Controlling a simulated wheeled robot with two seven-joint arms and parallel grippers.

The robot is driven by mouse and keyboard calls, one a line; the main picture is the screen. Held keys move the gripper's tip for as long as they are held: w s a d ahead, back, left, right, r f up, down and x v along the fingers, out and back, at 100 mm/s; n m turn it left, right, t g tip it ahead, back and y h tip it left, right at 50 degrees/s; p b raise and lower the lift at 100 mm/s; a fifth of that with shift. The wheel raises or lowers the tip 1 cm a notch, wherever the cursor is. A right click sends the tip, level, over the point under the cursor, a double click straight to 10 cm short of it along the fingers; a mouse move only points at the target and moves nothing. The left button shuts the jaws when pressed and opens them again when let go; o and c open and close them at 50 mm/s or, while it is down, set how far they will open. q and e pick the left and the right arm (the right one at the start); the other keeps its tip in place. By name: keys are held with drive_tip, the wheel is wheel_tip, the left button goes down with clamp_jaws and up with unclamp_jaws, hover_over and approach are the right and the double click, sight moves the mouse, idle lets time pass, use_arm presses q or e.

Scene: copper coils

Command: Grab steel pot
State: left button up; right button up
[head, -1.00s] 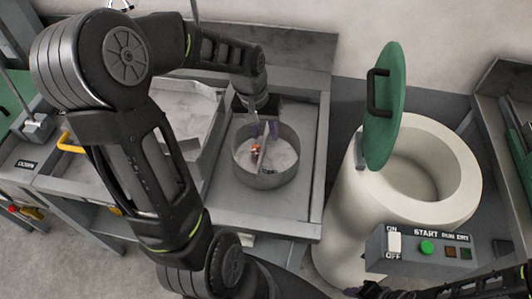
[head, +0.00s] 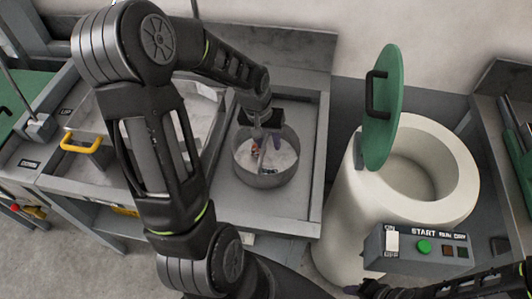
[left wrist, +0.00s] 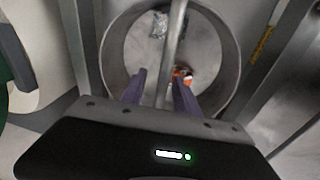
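The round steel pot (head: 265,178) stands on a grey metal bench, with a bar handle across its top. In the left wrist view the pot (left wrist: 108,62) is seen from above, with its bar (left wrist: 171,55) running between my purple fingers. My left gripper (head: 267,142) points down into the pot's mouth. Its fingers (left wrist: 160,82) are apart, one on each side of the bar, with a gap visible. A small orange and white thing (left wrist: 182,76) and a shiny crumpled piece (left wrist: 160,24) lie inside the pot. My right gripper (head: 372,289) is partly cut off at the bottom edge.
A white round vessel (head: 345,225) with an open green lid (head: 391,115) stands right of the bench. A control box (head: 425,247) with a green button is in front of it. A grey basin with a yellow handle (head: 82,143) is at left, partly behind my left arm.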

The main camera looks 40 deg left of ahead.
use_arm(q)
drive_tip(key=shift+c, duration=0.5)
clamp_jaws()
idle(1.0)
